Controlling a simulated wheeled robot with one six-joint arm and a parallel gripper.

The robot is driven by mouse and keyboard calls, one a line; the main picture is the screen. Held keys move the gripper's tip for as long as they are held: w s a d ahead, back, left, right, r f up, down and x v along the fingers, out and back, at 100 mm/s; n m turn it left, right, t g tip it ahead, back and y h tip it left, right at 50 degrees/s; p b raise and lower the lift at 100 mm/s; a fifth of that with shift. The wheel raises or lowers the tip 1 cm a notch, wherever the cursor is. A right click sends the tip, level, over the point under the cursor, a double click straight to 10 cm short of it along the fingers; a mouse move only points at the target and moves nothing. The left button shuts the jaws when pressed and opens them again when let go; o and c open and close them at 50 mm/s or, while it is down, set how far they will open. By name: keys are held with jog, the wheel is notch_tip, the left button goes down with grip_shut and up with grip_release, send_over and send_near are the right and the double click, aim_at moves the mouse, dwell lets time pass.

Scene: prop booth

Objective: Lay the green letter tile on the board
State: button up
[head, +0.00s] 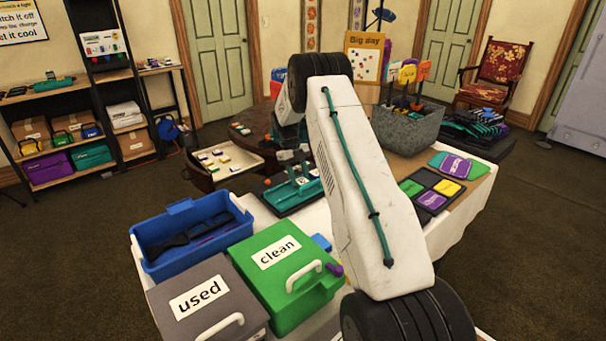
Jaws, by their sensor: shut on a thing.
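My white arm crosses the middle of the head view, bends at the top and reaches down behind itself. My gripper (290,152) is small and partly hidden there, above a teal stand on a dark base (294,190). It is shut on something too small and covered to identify. A shallow cream tray (238,176) to its left holds several small tiles, yellow, white and purple. A black board (433,189) with green, yellow and purple squares lies on the table at right. I cannot make out the green letter tile, nor tell for certain which surface is its board.
A blue bin (190,262), a green "clean" box (260,300) and a grey "used" box (190,330) fill the table's near left. A grey basket (409,130) stands behind the black board. Dark carpet is clear at right.

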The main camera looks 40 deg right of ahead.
jog(key=o, duration=1)
